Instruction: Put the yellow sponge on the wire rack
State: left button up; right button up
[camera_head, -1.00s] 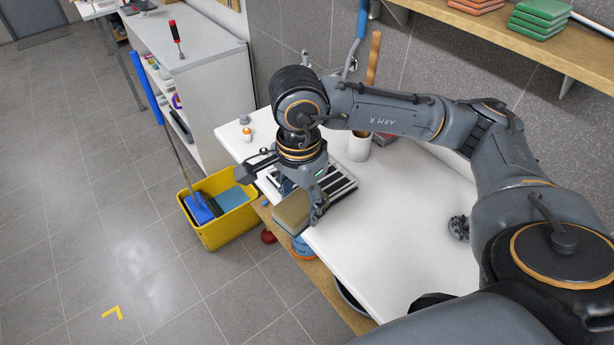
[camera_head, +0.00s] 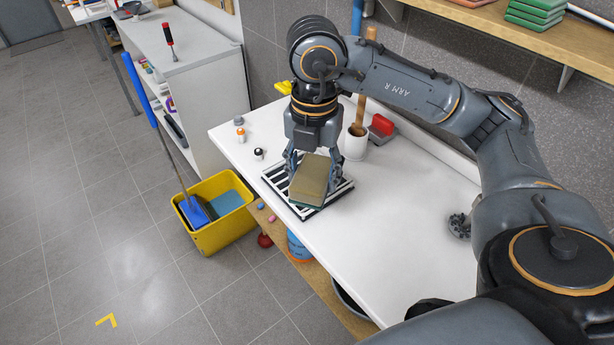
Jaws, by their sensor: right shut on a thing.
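The yellow sponge (camera_head: 310,179), a dull yellow block with a dark green lower layer, is between the fingers of my right gripper (camera_head: 310,165). The right gripper is shut on it and points down. The sponge is over the wire rack (camera_head: 278,181), a black and white slatted rectangle on the white worktop. The sponge and gripper hide the rack's middle. I cannot tell whether the sponge touches the rack or is just above it. My left gripper is not in view.
On the white worktop (camera_head: 385,235) stand a white pot (camera_head: 355,146) with a wooden handle, a red-and-grey item (camera_head: 382,128) and small knobs (camera_head: 259,153). A yellow bucket (camera_head: 215,235) stands on the floor at left. The worktop's front right is mostly clear.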

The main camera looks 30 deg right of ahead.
jog(key=m, duration=0.6)
jog(key=shift+d+r, duration=0.4)
jog(key=shift+w+d+m, duration=0.1)
jog(key=shift+w+m, duration=0.15)
jog(key=shift+m, duration=0.05)
jog(key=w+d+f+p, duration=0.1)
jog(key=w+d+f, duration=0.1)
jog(key=w, duration=0.1)
jog(key=w+d+f+p, duration=0.1)
jog(key=w+f, duration=0.2)
jog(key=w, duration=0.1)
jog(key=w+d+f+p, duration=0.1)
jog(key=w+d+f, duration=0.1)
jog(key=w+f, duration=0.1)
jog(key=shift+w+d+f, duration=0.2)
jog(key=shift+w+d, duration=0.15)
jog(key=shift+w, duration=0.15)
jog(key=shift+w+d+f+p, duration=0.25)
jog(key=shift+w+f+p, duration=0.25)
jog(key=shift+f, duration=0.3)
notch_tip(320, 180, down, 3)
jog(key=shift+f, duration=0.1)
